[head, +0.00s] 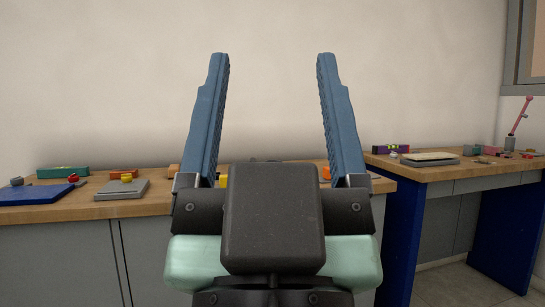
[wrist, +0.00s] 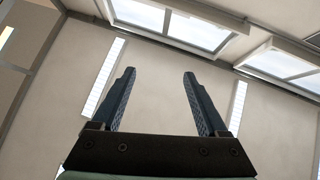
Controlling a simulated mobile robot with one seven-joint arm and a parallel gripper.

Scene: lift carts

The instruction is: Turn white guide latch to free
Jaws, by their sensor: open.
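My gripper (head: 273,75) stands upright in the middle of the head view, its two blue fingers wide apart with nothing between them. It also shows in the wrist view (wrist: 160,75), open and empty, pointing up toward the ceiling and windows. I cannot make out a white guide latch in either view. My gripper hides the middle of the workbench behind it.
A wooden-topped workbench (head: 150,200) runs along the wall, with a blue plate (head: 35,194), a grey plate (head: 122,190) and a green box (head: 62,172) on it. A second bench (head: 450,174) at right holds a tray (head: 430,159) and a pink lever (head: 517,124).

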